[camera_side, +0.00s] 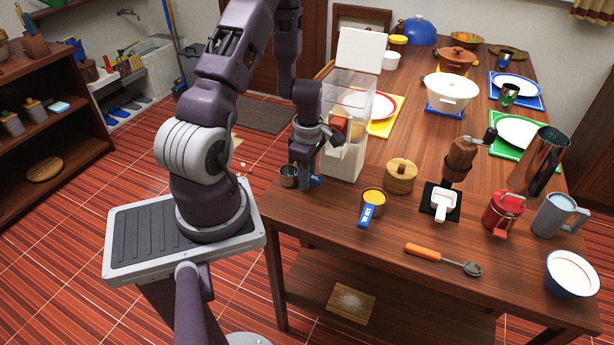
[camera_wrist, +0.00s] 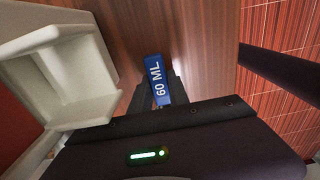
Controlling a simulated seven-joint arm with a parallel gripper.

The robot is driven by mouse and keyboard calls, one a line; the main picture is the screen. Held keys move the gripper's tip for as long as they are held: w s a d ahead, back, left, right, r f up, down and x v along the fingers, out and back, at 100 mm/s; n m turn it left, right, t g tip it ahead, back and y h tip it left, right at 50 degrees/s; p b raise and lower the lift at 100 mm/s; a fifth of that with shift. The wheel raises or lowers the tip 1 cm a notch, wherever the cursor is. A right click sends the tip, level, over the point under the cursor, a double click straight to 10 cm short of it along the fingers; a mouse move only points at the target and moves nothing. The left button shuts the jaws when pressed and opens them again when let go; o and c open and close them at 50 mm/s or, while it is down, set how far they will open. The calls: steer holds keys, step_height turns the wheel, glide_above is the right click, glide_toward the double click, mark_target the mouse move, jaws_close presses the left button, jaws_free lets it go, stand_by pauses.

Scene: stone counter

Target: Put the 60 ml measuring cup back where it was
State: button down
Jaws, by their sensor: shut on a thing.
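The 60 ml measuring cup shows in the side view as a small metal bowl (camera_side: 288,174) with a blue handle (camera_side: 317,180). My gripper (camera_side: 305,178) points down and is shut on this handle, near the table's left corner and just left of the white dispenser (camera_side: 343,162). I cannot tell whether the cup touches the table. In the wrist view my gripper (camera_wrist: 160,98) holds the blue handle (camera_wrist: 156,78), whose label reads "60 ML". The cup's bowl is hidden there. A second measuring cup (camera_side: 373,200), with a blue handle and yellow inside, stands on the table to the right.
The dispenser's pale outlet (camera_wrist: 70,80) is close on the left in the wrist view. Bare wood lies in front of the dispenser.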

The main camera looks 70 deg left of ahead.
steer(key=shift+f, duration=0.1)
steer(key=c, duration=1.3)
jaws_free()
steer(key=shift+o, duration=0.2)
step_height(320, 180, up, 12)
steer(key=shift+w+d, duration=0.1)
steer(key=shift+d, duration=0.05)
